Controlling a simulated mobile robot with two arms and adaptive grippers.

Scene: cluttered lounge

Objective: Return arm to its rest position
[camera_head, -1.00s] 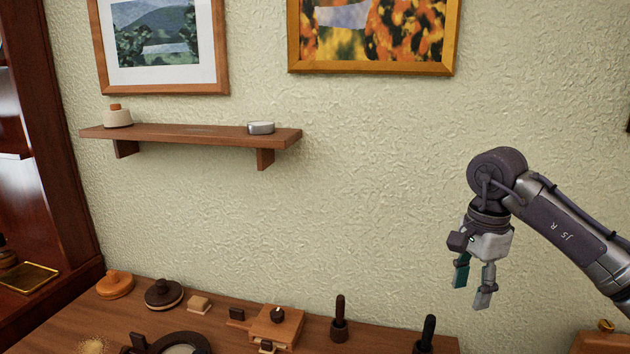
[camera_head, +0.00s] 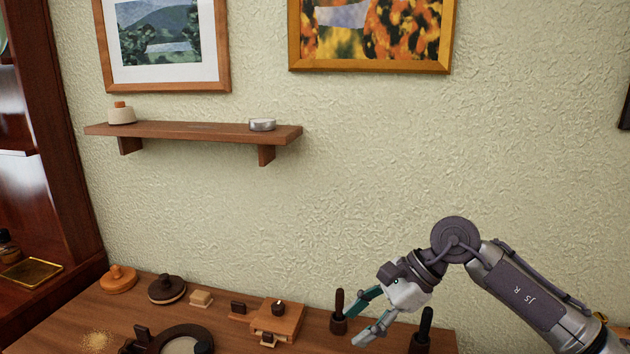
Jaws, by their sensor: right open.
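My right arm (camera_head: 525,295) comes in from the lower right. Its gripper (camera_head: 362,318) is open and empty, pointing left and down above the right part of the wooden table (camera_head: 230,327). In the picture its fingers lie beside a dark-handled tool (camera_head: 339,312) and left of a second dark-handled tool (camera_head: 421,333). I cannot tell whether they touch anything. My left gripper is not in view.
A wall shelf (camera_head: 190,130) holds a pale pot with an orange top (camera_head: 121,113) and a small silver tin (camera_head: 262,124). On the table are an orange knobbed disc (camera_head: 118,281), a dark knobbed disc (camera_head: 166,290) and a wooden box (camera_head: 281,321). The wall above the arm is free.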

